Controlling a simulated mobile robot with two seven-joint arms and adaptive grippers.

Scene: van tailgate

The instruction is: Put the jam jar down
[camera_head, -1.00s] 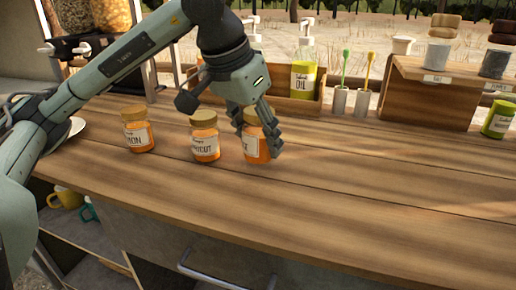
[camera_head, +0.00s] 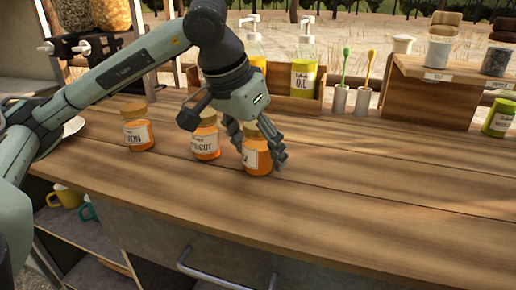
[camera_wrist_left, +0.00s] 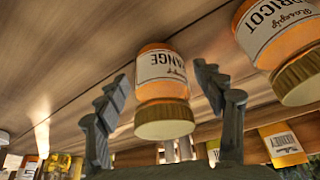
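The orange jam jar (camera_head: 257,158), with a gold lid and white label, stands upright on the wooden counter (camera_head: 330,215). It also shows in the left wrist view (camera_wrist_left: 162,85), its label reading "ANGE". My left gripper (camera_head: 262,148) is around this jar from above and behind. In the wrist view its fingers (camera_wrist_left: 165,100) are spread on both sides of the jar, with gaps beside it. My right gripper is out of view.
The apricot jar (camera_head: 206,143) stands close on the left, a lemon jar (camera_head: 138,130) farther left. Behind are a wooden crate (camera_head: 290,104) with bottles and two small cups with spoons. The counter's front and right are clear.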

